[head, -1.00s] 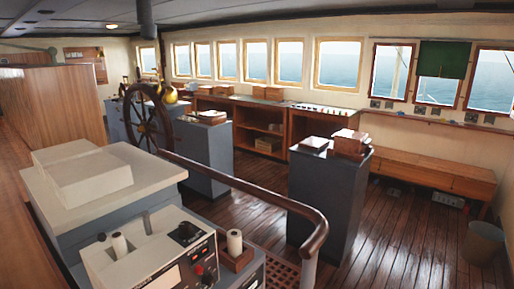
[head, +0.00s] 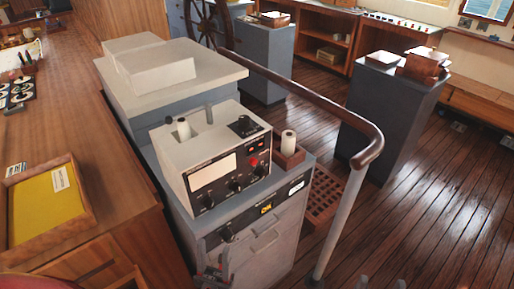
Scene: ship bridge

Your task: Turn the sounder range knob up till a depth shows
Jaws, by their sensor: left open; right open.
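The sounder, a pale box with a dark front panel (head: 228,172), stands on a grey cabinet in the middle of the head view. Its blank, whitish display (head: 213,172) shows no readable depth. Several black knobs, such as the lower left knob (head: 208,201), and a red knob (head: 253,162) sit on the panel. The labels are too small to tell which is the range knob. My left gripper (head: 215,272) is open, low in front of the cabinet, apart from the knobs. My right gripper (head: 382,285) is open at the bottom edge; only its tips show.
A handrail (head: 310,100) curves past the cabinet's right side, with its post (head: 341,225) between my grippers. A wooden counter (head: 95,130) with a yellow-lined tray (head: 45,205) lies left. A grey pedestal (head: 385,115) stands behind the rail. The floor at right is clear.

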